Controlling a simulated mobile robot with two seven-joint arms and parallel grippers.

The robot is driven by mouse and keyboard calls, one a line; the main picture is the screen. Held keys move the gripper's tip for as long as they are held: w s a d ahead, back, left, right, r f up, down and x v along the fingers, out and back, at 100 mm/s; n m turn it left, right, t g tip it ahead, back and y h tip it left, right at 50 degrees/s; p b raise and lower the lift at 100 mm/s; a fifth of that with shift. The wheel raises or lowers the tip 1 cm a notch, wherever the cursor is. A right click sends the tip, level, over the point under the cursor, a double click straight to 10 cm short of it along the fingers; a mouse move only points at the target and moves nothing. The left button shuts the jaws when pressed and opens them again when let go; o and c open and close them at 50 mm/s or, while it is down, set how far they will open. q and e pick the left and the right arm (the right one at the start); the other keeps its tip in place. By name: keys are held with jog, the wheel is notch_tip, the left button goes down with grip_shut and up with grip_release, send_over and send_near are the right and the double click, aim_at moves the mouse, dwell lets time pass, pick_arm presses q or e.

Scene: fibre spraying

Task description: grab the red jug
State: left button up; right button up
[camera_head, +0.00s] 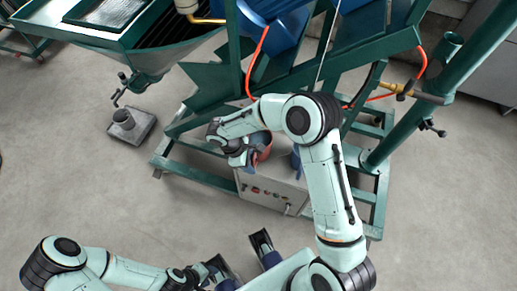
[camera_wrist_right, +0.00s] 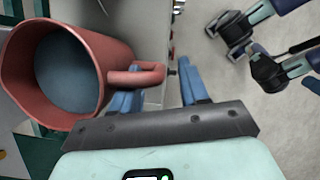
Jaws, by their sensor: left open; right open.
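The red jug (camera_wrist_right: 112,55) lies at the left of the right wrist view, its wide mouth and blue-grey inside facing the camera. Its handle (camera_wrist_right: 150,76) points right. In the head view the jug (camera_head: 264,146) is partly hidden by my right wrist. My right gripper (camera_wrist_right: 160,88) is open, its blue fingers close to the handle. One finger is partly covered by the handle and the other is just right of it. I cannot tell whether they touch. My left gripper (camera_head: 241,256) is open and empty, low in the head view, well away from the jug.
A grey control box (camera_head: 270,192) with buttons stands below the jug, inside a green steel frame (camera_head: 200,178). A green hopper (camera_head: 150,55) and a grey block (camera_head: 131,126) are at the left. Orange hoses (camera_head: 257,60) hang nearby.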

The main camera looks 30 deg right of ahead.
jog(key=shift+s+d+f, duration=0.15)
jog(key=shift+d+f, duration=0.05)
jog(key=shift+f, duration=0.35)
grip_shut()
jog(key=shift+r, duration=0.1)
dwell(0.9)
